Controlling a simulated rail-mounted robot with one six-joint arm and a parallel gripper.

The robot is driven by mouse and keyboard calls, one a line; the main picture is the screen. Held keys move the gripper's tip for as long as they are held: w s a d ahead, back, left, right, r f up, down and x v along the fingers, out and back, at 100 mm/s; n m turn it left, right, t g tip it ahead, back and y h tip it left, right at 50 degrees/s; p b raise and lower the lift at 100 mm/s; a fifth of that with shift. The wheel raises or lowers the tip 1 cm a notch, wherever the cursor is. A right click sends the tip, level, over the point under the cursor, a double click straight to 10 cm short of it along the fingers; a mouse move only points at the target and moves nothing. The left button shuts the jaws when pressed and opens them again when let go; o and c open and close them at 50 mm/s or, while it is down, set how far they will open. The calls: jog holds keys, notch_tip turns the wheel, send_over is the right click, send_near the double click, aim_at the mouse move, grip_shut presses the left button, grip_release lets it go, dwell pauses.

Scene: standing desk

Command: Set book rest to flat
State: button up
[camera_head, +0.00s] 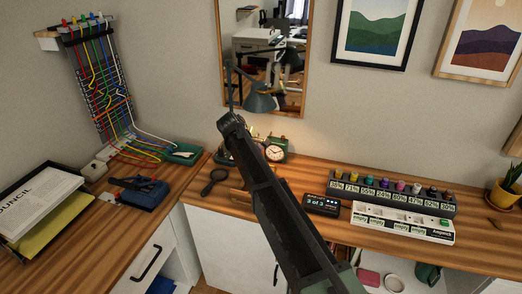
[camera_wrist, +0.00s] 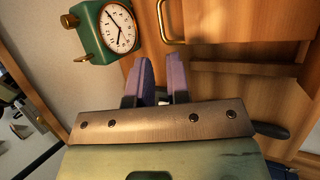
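In the wrist view, a wooden panel (camera_wrist: 235,25) with a brass loop (camera_wrist: 165,25) and a ledge-like strip (camera_wrist: 240,72) lies beyond the fingers. It looks like the book rest, but its tilt is hard to tell. The fingers point toward the panel, below the brass loop in the picture; contact cannot be told.
A green clock (camera_wrist: 108,30) stands close beside the panel; the head view shows it too (camera_head: 276,150). A lamp (camera_head: 258,97) rises behind. A magnifier (camera_head: 214,180) lies left, and a dark display box (camera_head: 321,205) and white power strip (camera_head: 400,222) lie right.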

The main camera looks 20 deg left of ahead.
jog(key=shift+f, duration=0.1)
jog(key=shift+c, duration=0.4)
jog(key=s+d+m+g+y+p, duration=0.1)
jog(key=d, duration=0.3)
jog(key=s+d+y+p, duration=0.1)
jog(key=d, duration=0.3)
jog(key=s+d+m+g+y+p, duration=0.1)
jog(key=d, duration=0.4)
jog(key=shift+r+m+g, duration=0.3)
grip_shut()
jog(key=w+a+r+n+y+p, duration=0.3)
jog(key=w+a+y, duration=0.2)
jog(key=w+a, duration=0.1)
jog(key=shift+g, duration=0.4)
jog(key=b+x, duration=1)
jog(key=shift+s+d+f, duration=0.1)
jog(key=shift+s, duration=0.2)
